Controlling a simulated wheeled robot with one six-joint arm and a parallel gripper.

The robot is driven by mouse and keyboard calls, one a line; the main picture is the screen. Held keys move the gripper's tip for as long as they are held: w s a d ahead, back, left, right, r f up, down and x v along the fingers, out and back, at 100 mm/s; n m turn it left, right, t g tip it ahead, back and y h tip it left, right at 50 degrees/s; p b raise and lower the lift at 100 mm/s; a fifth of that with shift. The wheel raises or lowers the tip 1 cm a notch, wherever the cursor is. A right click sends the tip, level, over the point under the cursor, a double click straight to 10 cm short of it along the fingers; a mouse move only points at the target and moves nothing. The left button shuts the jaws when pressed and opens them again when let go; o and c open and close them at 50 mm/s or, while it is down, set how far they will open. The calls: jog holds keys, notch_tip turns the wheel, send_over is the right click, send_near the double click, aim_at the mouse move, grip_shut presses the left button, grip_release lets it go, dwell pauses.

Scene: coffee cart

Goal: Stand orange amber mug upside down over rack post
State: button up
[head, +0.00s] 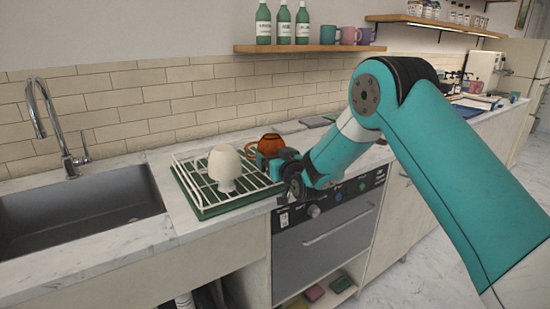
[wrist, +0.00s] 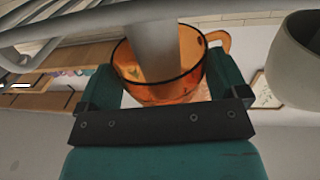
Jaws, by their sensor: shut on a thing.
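The orange amber mug (head: 271,145) is see-through and upside down at the right back part of the drying rack (head: 205,212). In the wrist view the mug (wrist: 190,84) has a pale rack post (wrist: 155,50) passing into its open mouth. The mug is around this post; whether its rim rests on the rack wires is unclear. My gripper (head: 274,160) is shut on the mug from the right. Its two teal fingers also show on either side of the mug in the wrist view (wrist: 160,88).
A cream mug (head: 224,166) stands upside down on the rack, close left of the orange mug. The sink (head: 80,215) is left, with a tall faucet (head: 50,125). A wall shelf (head: 310,48) holds bottles and mugs above. Counter to the rack's right is partly hidden by my arm.

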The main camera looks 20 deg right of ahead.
jog(key=shift+f, duration=0.15)
jog(key=o, duration=0.8)
jog(key=shift+o, duration=0.2)
jog(key=s+d+b, duration=0.3)
jog(key=s+b, duration=0.6)
jog(key=s, duration=0.8)
jog(key=s+a+r+n+g+y+p, duration=0.25)
jog(key=s+a+g+p, duration=0.2)
jog(key=s, duration=0.25)
jog(key=s+a+r+n+g+y+p, duration=0.1)
jog(key=s+a+r+g+y+p, duration=0.2)
jog(key=s+a+g, duration=0.35)
jog(key=s+d+r+g+h+p, duration=0.1)
jog(key=s+r+g+h+p, duration=0.1)
jog(key=s, duration=0.6)
jog(key=s+d+r+n+g+h+p, duration=0.1)
jog(key=s+g, duration=0.3)
jog(key=s, duration=0.5)
jog(key=shift+s+d+r+g+h+p, duration=0.3)
jog(key=shift+d+r+h+p, duration=0.2)
jog(key=shift+d+r+h, duration=0.25)
